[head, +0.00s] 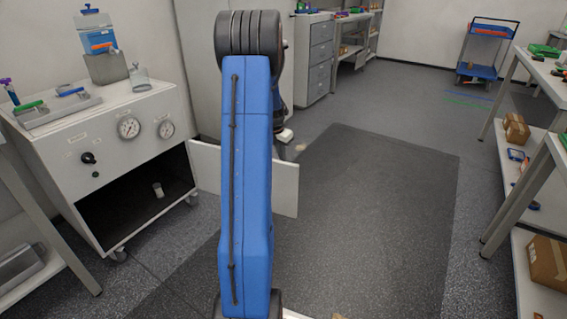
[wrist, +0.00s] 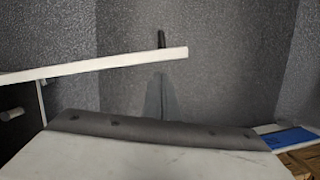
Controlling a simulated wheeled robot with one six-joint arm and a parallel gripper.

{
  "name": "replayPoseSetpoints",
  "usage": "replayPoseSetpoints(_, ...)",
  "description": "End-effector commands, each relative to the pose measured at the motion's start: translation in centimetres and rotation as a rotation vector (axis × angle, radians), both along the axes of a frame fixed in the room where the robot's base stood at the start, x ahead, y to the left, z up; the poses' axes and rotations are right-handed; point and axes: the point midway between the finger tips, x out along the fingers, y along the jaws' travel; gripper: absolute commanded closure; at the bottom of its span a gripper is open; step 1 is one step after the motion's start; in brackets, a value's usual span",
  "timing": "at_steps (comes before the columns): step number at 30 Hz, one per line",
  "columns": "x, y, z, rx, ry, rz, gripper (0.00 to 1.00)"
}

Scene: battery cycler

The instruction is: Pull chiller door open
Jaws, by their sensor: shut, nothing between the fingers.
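The chiller is a white cabinet (head: 105,130) on casters at the left, with two gauges and a dark open lower compartment (head: 130,195). Its white door (head: 286,188) stands swung out from the opening, partly hidden behind my arm. In the wrist view the door (wrist: 100,65) shows as a white edge, with a dark handle (wrist: 161,40) on its far side. My gripper (wrist: 160,80) is shut and empty on the inner side of the door, its tips close to it; I cannot tell if they touch. In the head view my arm hides the gripper.
A small white cup (head: 158,190) stands inside the compartment. A workbench with shelves and boxes (head: 546,262) lines the right side. A blue cart (head: 485,50) and a drawer unit (head: 318,55) stand at the back. The dark floor mat (head: 385,200) is clear.

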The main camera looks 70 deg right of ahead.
Motion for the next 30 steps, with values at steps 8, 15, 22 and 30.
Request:
replayPoseSetpoints(8, 0.4, 1.3, 5.6, -0.003, -0.001, 0.001, 1.0)
replayPoseSetpoints(15, 0.7, 2.2, 9.6, -0.002, -0.001, 0.0, 1.0)
replayPoseSetpoints(22, 0.8, 2.6, 11.2, -0.001, 0.0, 0.0, 1.0)
replayPoseSetpoints(30, 0.8, 2.7, 11.4, -0.001, 0.0, 0.0, 1.0)
